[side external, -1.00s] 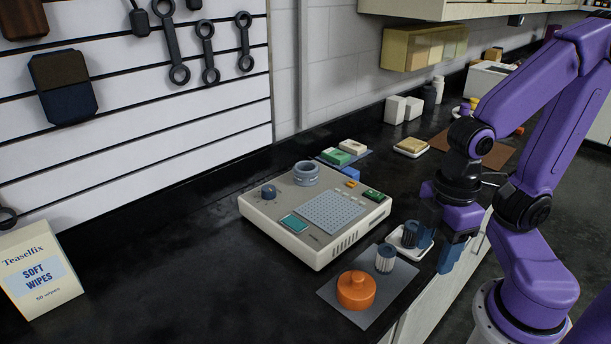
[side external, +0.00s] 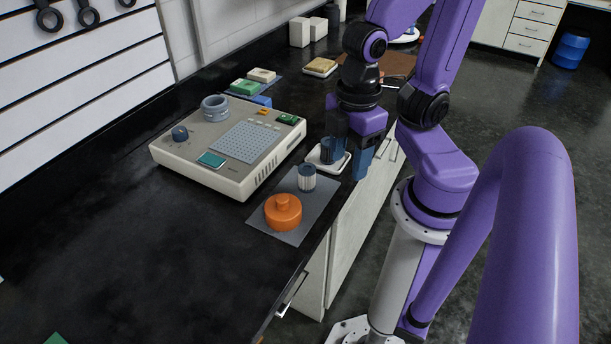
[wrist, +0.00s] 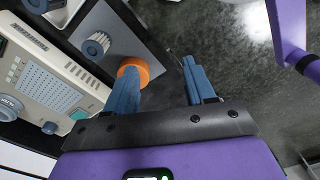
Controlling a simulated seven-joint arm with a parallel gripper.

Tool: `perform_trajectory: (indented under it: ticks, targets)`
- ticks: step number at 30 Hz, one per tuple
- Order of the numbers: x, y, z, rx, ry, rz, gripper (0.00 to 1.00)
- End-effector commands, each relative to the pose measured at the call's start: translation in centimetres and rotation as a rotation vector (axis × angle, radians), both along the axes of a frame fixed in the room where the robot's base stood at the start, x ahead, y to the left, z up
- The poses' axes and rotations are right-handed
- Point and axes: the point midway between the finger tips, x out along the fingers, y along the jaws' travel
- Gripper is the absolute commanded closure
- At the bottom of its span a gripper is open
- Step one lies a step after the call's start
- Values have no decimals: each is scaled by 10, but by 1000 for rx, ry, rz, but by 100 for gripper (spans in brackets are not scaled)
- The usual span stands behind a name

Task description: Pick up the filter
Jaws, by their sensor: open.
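A pale ribbed cylinder with a dark top, apparently a filter (side external: 307,178), stands upright on a grey mat (side external: 262,222). It also shows at upper left in the wrist view (wrist: 95,45). A second, darker ribbed cylinder (side external: 326,149) stands on a small white tray (side external: 340,166), partly hidden by my gripper's finger; in the wrist view it is cut off at the top left corner. My gripper (side external: 348,164) points down, open and empty, beside the tray at the counter's front edge.
An orange knobbed lid (side external: 283,213) sits on the mat, close to the pale cylinder. A beige instrument box (side external: 230,170) with a grey ring on top stands behind.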

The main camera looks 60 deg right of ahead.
Motion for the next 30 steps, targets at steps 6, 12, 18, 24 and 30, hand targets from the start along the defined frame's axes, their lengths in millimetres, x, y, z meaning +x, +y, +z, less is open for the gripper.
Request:
perform_trajectory:
  ticks: [6,12,18,24,30]
  targets:
    - [0,0,0,0,0,0,36]
    - [0,0,0,0,0,0,26]
    - [3,0,1,0,2,-53,26]
    - [27,-4,5,0,10,-454,26]
    - [58,-14,11,-1,22,-1037,26]
